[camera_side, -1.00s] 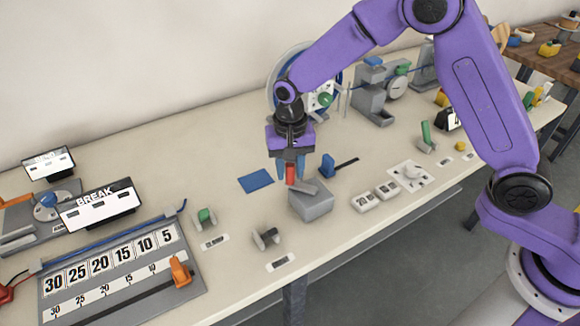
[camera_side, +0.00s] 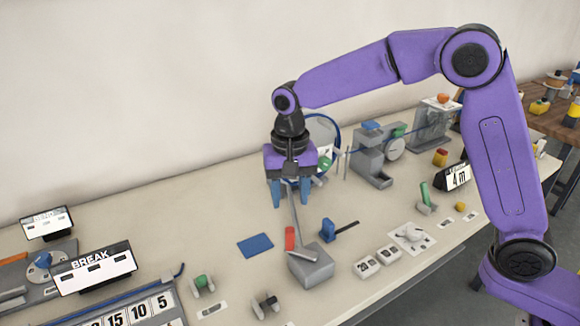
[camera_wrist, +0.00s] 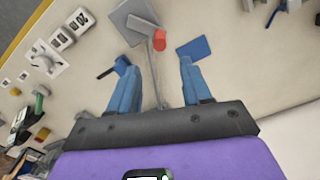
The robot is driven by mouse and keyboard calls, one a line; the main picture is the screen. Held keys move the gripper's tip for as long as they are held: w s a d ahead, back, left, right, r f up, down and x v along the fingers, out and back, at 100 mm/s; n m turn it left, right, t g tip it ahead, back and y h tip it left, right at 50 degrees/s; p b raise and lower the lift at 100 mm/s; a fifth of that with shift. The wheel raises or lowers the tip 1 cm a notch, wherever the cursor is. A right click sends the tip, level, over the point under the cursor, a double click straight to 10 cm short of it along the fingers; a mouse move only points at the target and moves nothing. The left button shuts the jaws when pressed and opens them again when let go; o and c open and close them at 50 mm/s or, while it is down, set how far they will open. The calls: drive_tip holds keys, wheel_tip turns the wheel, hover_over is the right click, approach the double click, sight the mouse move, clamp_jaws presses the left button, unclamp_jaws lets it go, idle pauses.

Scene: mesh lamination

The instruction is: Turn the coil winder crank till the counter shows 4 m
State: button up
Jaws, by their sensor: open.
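A dark-framed sign (camera_side: 457,177) reads "4 m" at the right of the bench; part of it is behind my arm. A large blue-rimmed reel (camera_side: 330,128), which looks like the coil winder, stands behind my gripper, and a green part shows at its front. Its crank cannot be made out clearly. My gripper (camera_side: 291,202) is open and empty, pointing down above the bench, in front of the reel. Below it, a grey block (camera_side: 313,268) carries a red-ended part (camera_side: 290,238) and a thin upright grey bar (camera_wrist: 154,82), which appears between the open fingers in the wrist view.
A blue-handled tool (camera_side: 328,231) and a blue pad (camera_side: 255,245) lie near the block. White numbered blocks (camera_side: 377,262) sit at the right. A grey machine (camera_side: 370,155) stands behind. A "BREAK" sign (camera_side: 95,270) is at the left.

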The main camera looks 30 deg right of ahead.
wheel_tip(320, 180, up, 6)
drive_tip(key=shift+r, duration=0.25)
idle(1.1)
